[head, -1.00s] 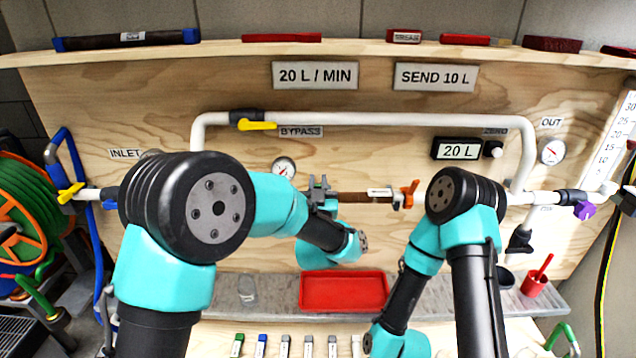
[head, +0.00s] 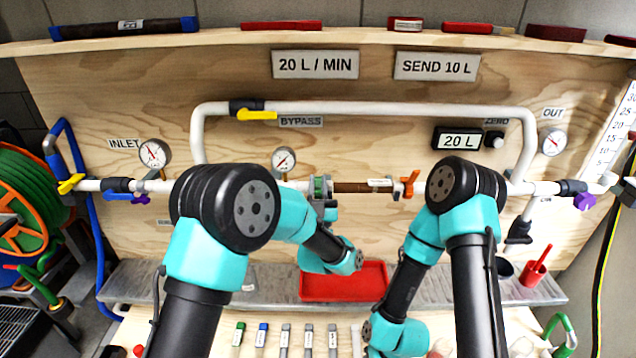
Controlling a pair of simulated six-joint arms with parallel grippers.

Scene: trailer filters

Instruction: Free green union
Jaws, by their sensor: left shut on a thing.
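The green union (head: 318,186) is a short green collar on the pipe run, just left of the brown filter section (head: 352,188). My left gripper (head: 325,190) is at the union, its grey fingers shut on it. Part of the union is hidden behind the fingers. My left arm hides the pipe to the left of it. An orange valve handle (head: 410,184) stands at the right end of the brown section. My right arm is bent downward at the right of the middle, and its gripper does not show.
A red tray (head: 345,284) lies on the grey ledge below. Yellow bypass (head: 257,115), blue inlet (head: 128,197) and purple outlet (head: 585,201) handles sit on the white pipes. Several labelled tags lie at the front. A red cup (head: 533,274) stands on the right.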

